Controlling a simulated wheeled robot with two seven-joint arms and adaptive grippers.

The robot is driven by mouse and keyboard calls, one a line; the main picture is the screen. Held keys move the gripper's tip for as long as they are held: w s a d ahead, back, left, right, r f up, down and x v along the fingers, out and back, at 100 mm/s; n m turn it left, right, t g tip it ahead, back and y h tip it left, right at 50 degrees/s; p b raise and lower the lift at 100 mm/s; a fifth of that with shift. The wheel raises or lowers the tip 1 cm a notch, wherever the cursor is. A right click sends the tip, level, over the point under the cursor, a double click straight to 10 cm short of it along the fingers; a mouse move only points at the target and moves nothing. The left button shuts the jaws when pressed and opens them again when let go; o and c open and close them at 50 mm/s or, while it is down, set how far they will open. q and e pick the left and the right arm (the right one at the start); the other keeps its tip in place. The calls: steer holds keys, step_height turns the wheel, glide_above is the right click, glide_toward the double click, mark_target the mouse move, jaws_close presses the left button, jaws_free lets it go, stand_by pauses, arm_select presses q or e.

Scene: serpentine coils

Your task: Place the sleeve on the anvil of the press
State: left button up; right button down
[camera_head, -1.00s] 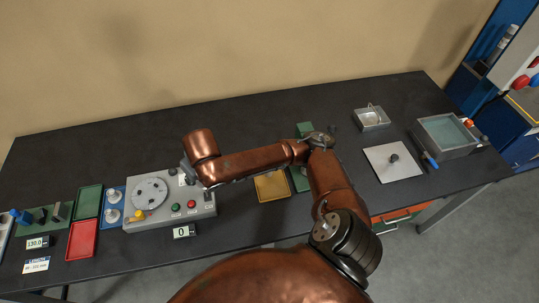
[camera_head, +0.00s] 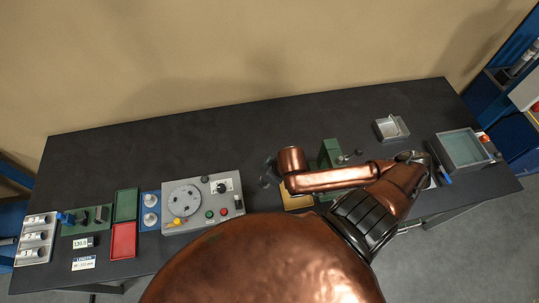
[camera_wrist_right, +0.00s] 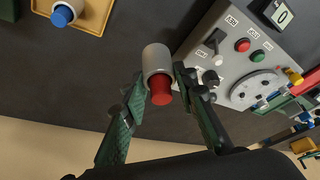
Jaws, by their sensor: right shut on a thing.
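A grey sleeve (camera_wrist_right: 157,58) with a red end (camera_wrist_right: 161,90) is held between the two fingers of my right gripper (camera_wrist_right: 158,92) in the right wrist view. In the head view my right gripper (camera_head: 268,172) is a small dark shape above the bench, left of the green press (camera_head: 330,154). The sleeve cannot be made out there. The press stands behind the yellow tray, and my arm covers its lower part and hides the anvil. My left gripper is not in view.
The yellow tray (camera_wrist_right: 100,14) holds a grey piece with a blue end (camera_wrist_right: 64,13). A grey control box (camera_head: 225,187) with a dial stands left of the gripper. The back of the bench is clear.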

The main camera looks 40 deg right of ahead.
steer(key=w+d+f+b, duration=0.3)
steer(key=w+d+f, duration=0.1)
steer(key=d+f, duration=0.1)
steer(key=w+d+f+b, duration=0.3)
steer(key=w+d+f, duration=0.1)
steer(key=w+d, duration=0.1)
steer(key=shift+w+d+f+b, duration=0.1)
steer(key=shift+f+b, duration=0.25)
steer(key=shift+f, duration=0.05)
step_height(320, 180, down, 3)
steer(key=shift+f, duration=0.1)
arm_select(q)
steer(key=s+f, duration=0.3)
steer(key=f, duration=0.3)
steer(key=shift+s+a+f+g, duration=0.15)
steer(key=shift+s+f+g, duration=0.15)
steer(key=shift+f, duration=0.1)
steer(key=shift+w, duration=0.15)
arm_select(e)
steer(key=shift+f, duration=0.1)
steer(key=c, duration=1.5)
jaws_free()
steer(key=shift+c, duration=0.2)
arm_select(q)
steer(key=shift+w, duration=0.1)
